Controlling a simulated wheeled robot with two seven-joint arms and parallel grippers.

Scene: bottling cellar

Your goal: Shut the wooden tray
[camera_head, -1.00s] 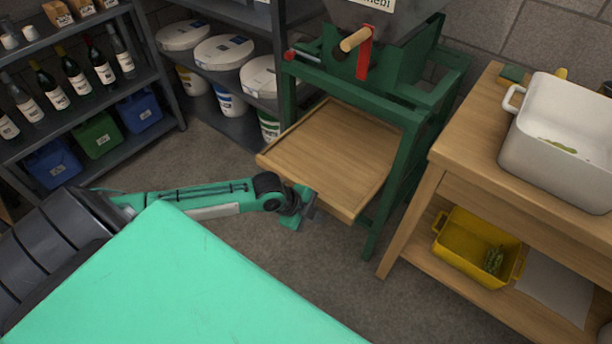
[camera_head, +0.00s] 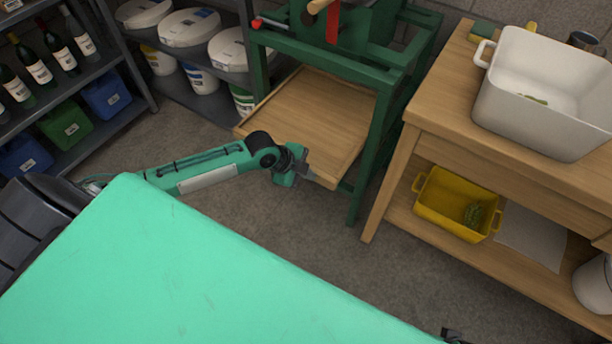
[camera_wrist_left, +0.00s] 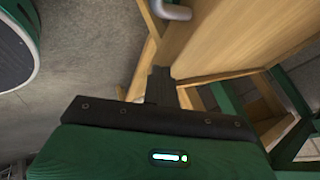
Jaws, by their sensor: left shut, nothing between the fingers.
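The wooden tray (camera_head: 306,112) is a shallow, light-brown tray in the green stand, and it sticks out at the front. Its bare wood also shows large in the left wrist view (camera_wrist_left: 235,40). My left gripper (camera_head: 310,174) is shut and empty at the tray's front edge. In the left wrist view, its dark fingers (camera_wrist_left: 158,85) overlap the wooden edge; I cannot tell whether they touch. A small dark part at the bottom edge of the head view may be my right gripper; its jaws cannot be made out.
The green stand (camera_head: 366,150) frames the tray. A wooden table (camera_head: 440,105) on the right bears a white tub (camera_head: 500,110), with a yellow crate (camera_head: 440,215) on its lower shelf. White-lidded buckets (camera_head: 190,27) and a bottle shelf (camera_head: 95,75) stand left. Floor in front is clear.

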